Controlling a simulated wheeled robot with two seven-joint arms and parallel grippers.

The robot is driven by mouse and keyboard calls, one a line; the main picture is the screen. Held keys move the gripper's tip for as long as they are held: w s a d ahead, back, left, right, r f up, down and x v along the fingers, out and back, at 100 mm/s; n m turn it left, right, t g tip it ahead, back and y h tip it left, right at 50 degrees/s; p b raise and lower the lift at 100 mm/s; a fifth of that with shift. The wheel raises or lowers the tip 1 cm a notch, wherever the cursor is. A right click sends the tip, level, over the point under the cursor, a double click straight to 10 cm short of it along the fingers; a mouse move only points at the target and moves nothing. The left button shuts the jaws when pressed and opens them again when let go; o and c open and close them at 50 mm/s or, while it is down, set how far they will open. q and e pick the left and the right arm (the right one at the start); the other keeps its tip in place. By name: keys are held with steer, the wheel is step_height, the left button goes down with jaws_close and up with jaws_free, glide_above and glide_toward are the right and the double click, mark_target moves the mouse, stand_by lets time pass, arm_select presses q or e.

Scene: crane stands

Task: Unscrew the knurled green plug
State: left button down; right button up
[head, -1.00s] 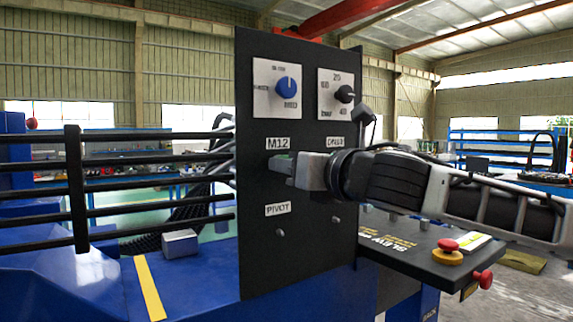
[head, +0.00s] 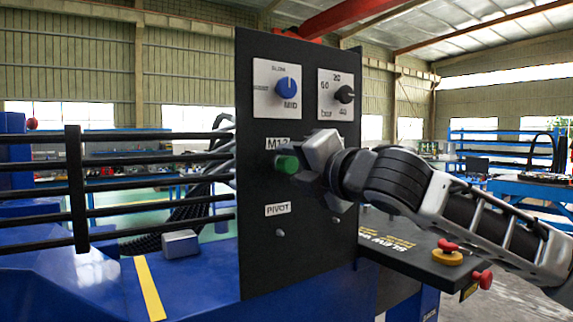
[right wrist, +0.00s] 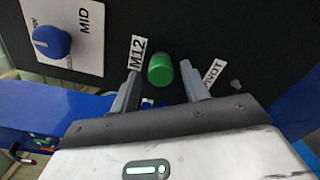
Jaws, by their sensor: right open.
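The green plug (head: 287,164) sits on the dark upright panel (head: 262,260), just below the M12 label, in the head view. It also shows in the right wrist view (right wrist: 160,69), sticking out from the panel between the M12 and PIVOT labels. My right gripper (head: 308,160) is at the plug's right side in the head view. In the right wrist view its two fingers (right wrist: 160,84) are spread, one on each side of the plug, with gaps on both sides. The plug's knurling is too small to make out. My left gripper is not in view.
A blue knob (head: 287,84) and a black knob (head: 345,94) stick out above the plug. A red and yellow emergency button (head: 447,253) stands on the console at right. Black rails (head: 140,190) and a grey block (head: 180,243) are left of the panel.

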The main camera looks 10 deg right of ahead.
jaws_close()
stand_by(0.4)
steer(key=n, duration=0.5)
steer(key=n, duration=0.4)
steer(key=shift+s+d, duration=0.1)
steer(key=shift+s, duration=0.1)
